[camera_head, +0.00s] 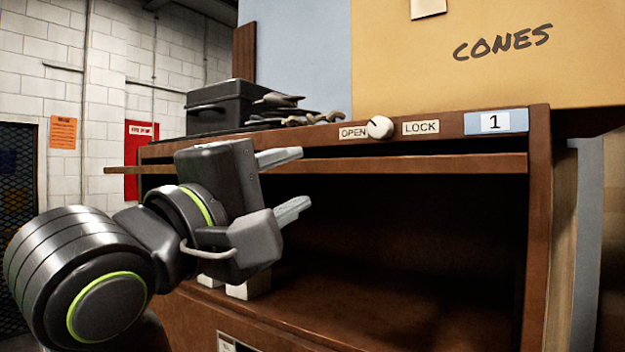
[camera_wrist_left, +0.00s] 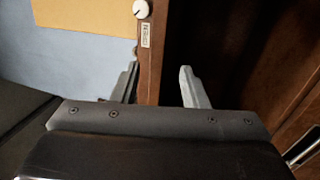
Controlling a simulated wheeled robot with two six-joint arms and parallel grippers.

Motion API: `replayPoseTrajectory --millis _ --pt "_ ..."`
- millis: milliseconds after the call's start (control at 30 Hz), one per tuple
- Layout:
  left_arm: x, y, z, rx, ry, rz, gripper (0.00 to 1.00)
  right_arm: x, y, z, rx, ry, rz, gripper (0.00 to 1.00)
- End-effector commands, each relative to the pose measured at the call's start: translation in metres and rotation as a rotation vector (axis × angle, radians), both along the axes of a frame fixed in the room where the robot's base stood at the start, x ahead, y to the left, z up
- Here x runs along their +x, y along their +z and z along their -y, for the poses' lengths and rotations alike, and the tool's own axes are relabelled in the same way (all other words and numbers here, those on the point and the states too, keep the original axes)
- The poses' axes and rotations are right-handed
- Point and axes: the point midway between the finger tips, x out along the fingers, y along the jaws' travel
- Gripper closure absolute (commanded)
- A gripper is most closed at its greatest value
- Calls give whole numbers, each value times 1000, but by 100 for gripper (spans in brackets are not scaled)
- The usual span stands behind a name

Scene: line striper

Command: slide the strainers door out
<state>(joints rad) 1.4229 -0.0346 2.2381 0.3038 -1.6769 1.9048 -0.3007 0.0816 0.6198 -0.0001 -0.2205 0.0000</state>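The brown cabinet (camera_head: 540,200) has an open, dark compartment, with a plate marked "1" (camera_head: 495,122) at the top right. A long thin brown board (camera_head: 430,164), apparently the door's edge, lies level across the top of this opening. No label naming strainers is readable. My left gripper (camera_head: 293,184) is open at the left of the opening, its upper finger overlapping the board in view. In the left wrist view the open fingers (camera_wrist_left: 160,87) show either side of a brown strip (camera_wrist_left: 149,75); contact cannot be told. My right gripper is out of view.
A white knob (camera_head: 380,127) sits between the OPEN and LOCK labels on the top rail. A black toolbox (camera_head: 222,106) and loose tools (camera_head: 300,119) lie on top, beside a yellow box marked CONES (camera_head: 400,60). The compartment's visible floor is mostly clear.

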Motion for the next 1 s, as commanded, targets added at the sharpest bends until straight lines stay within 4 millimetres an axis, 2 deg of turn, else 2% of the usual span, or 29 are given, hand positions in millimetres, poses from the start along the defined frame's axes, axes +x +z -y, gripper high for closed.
replayPoseTrajectory --millis 133,500,933,1000 --pt "15 3 11 0 0 -4 60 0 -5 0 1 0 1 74" --pt "40 14 31 0 0 -1 60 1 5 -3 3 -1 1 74" --pt "45 15 34 0 1 -1 60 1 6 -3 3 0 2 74" --pt "45 15 34 0 1 -1 68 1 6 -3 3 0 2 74"
